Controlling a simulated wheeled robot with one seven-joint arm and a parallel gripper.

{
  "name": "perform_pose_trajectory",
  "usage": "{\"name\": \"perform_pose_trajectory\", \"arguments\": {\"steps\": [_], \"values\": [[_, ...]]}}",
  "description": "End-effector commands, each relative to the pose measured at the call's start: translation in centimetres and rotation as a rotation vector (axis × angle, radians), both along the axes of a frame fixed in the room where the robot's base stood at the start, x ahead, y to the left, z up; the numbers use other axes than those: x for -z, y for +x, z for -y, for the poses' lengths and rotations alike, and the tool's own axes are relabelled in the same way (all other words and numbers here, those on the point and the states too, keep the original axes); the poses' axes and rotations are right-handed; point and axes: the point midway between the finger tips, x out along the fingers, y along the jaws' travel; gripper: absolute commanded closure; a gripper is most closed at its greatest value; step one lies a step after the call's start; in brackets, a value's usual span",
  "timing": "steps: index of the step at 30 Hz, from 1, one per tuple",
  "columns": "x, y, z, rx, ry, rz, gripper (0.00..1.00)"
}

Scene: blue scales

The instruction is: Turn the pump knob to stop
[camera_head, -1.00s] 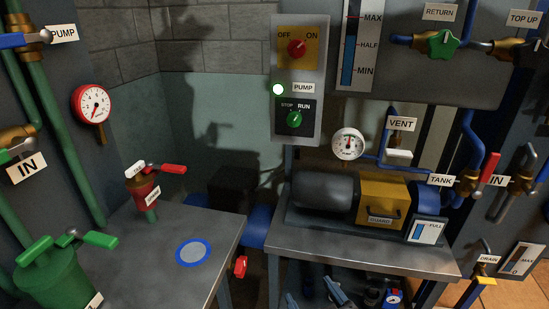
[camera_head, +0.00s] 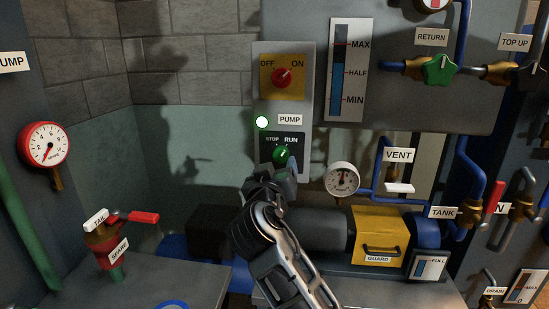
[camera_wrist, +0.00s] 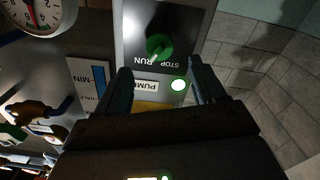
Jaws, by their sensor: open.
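The green pump knob (camera_head: 282,155) sits on a dark plate marked STOP and RUN, low on the grey panel. It also shows in the wrist view (camera_wrist: 159,47), upside down, with its white pointer line towards RUN. My gripper (camera_head: 277,180) is just below and in front of the knob in the head view. In the wrist view my gripper (camera_wrist: 161,72) is open, its two fingers spread apart either side of the line to the knob. Nothing is between the fingers, and I see no contact with the knob.
A lit indicator (camera_head: 262,122) and the PUMP label (camera_head: 290,119) are above the knob. A red OFF/ON knob (camera_head: 282,77) is higher up. A white gauge (camera_head: 342,179) is close by on the right. The pump's yellow guard (camera_head: 380,235) is below right.

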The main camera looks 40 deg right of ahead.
Motion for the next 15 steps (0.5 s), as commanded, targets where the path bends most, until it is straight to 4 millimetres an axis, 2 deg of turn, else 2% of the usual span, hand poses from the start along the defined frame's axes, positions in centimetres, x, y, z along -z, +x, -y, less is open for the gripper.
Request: {"name": "perform_pose_trajectory", "arguments": {"steps": [9, 15], "values": [[-0.2, 2.9, 3.9, 0.001, -0.002, 0.000, 0.31], [-0.1, 4.0, 5.2, -0.001, 0.000, -0.001, 0.31]]}}
